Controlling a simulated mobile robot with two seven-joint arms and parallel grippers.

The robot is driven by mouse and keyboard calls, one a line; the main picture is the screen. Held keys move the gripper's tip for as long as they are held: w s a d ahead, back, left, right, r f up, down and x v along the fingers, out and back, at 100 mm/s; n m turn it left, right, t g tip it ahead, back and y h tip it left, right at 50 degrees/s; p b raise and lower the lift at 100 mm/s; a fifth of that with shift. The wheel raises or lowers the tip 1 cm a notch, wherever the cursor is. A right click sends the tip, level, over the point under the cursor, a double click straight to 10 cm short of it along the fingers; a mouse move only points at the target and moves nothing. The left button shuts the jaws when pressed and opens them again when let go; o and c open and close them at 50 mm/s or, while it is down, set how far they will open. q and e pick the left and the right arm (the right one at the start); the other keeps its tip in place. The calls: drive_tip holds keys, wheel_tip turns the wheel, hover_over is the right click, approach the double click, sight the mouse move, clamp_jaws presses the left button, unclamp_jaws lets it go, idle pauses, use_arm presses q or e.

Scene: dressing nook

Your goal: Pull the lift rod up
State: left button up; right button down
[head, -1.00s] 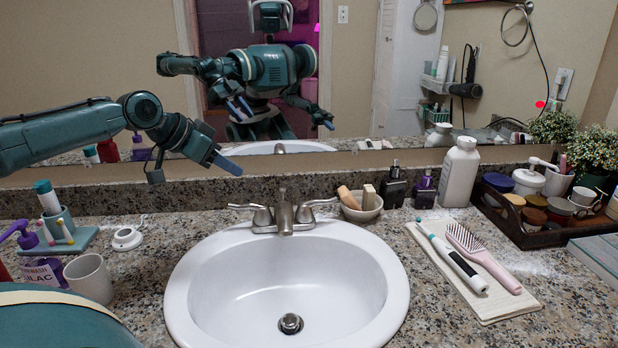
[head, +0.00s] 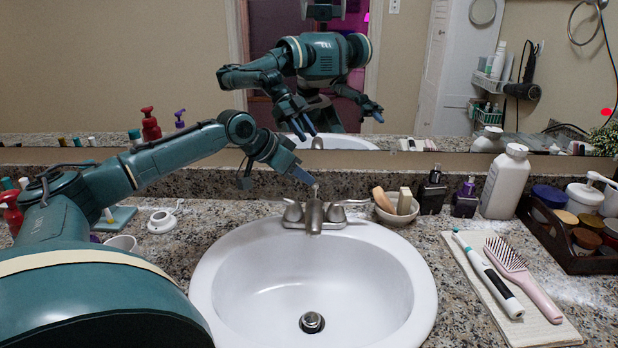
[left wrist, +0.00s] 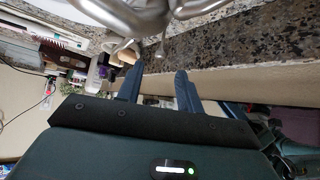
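The lift rod is a thin metal rod with a small knob (head: 316,187), standing just behind the faucet spout (head: 313,215). It appears down, but its height is hard to judge. My left gripper (head: 275,179) is open and empty, above and behind the faucet's left handle, with one fingertip close to the knob. In the left wrist view, the two fingers (left wrist: 157,84) are apart, and the knob (left wrist: 161,50) lies ahead of the gap between them, not gripped. My right gripper shows only as a small mirror reflection.
The white sink basin (head: 312,285) is empty. A soap dish (head: 396,216), dark bottles (head: 432,194) and a white bottle (head: 506,182) stand right of the faucet. The mirror (head: 180,70) and backsplash close off the space behind. A toothbrush and hairbrush (head: 520,275) lie on a towel.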

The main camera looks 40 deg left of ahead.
sight(315, 184)
use_arm(q)
drive_tip(key=shift+x, duration=2)
drive_tip(key=shift+c, duration=0.5)
clamp_jaws()
